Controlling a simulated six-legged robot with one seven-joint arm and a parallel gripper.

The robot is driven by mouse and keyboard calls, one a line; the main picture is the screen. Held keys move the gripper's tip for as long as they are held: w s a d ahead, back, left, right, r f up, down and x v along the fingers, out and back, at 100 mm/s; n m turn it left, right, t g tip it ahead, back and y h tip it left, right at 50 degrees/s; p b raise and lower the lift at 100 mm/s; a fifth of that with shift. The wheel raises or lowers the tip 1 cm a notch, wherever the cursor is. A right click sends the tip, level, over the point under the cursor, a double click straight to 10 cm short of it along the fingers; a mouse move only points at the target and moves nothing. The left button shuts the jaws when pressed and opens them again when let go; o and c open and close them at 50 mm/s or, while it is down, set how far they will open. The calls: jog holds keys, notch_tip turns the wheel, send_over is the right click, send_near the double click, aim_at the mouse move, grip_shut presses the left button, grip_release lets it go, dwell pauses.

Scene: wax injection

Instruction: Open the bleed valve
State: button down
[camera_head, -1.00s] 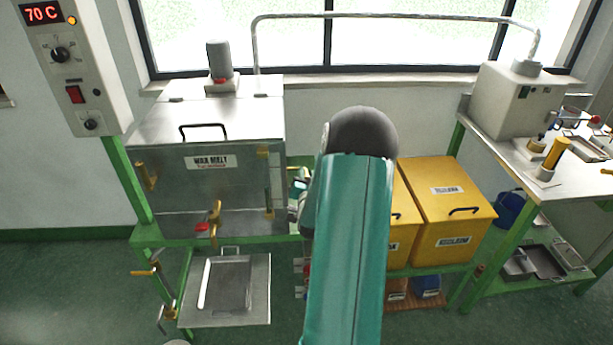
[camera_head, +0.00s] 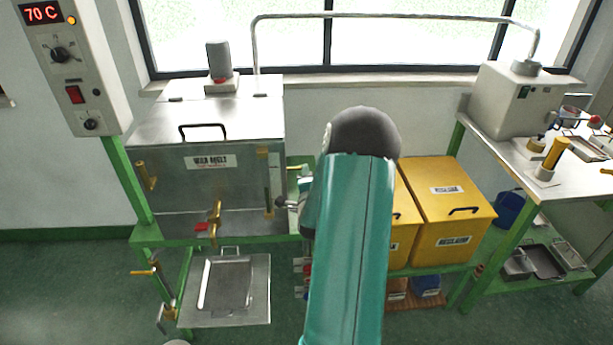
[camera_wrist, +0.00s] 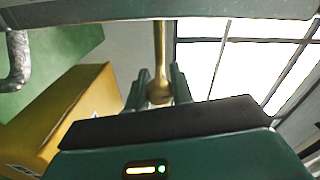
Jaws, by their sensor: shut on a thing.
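In the wrist view, my gripper (camera_wrist: 160,88) is shut on a slim brass handle (camera_wrist: 161,45) with a rounded end. The rounded end sits between the two green fingers, and the rod runs up out of the picture. I take this handle to be the bleed valve's, but its valve body is not visible in that view. In the head view, my arm hides most of the gripper, beside the right side of the steel wax melt tank (camera_head: 180,212). A brass piece (camera_head: 293,168) shows there, between the tank and my arm.
Yellow bins (camera_head: 470,220) stand close to the right of my arm. A brass tap with a red part (camera_head: 215,220) is on the tank front, above a metal tray (camera_head: 226,285). A workbench (camera_head: 530,170) stands at the far right. Green floor is open at front left.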

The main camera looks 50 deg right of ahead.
jog(key=shift+m, duration=1.1)
jog(key=c, duration=1.2)
grip_release()
jog(key=v, duration=1.3)
jog(key=shift+s+a, duration=0.3)
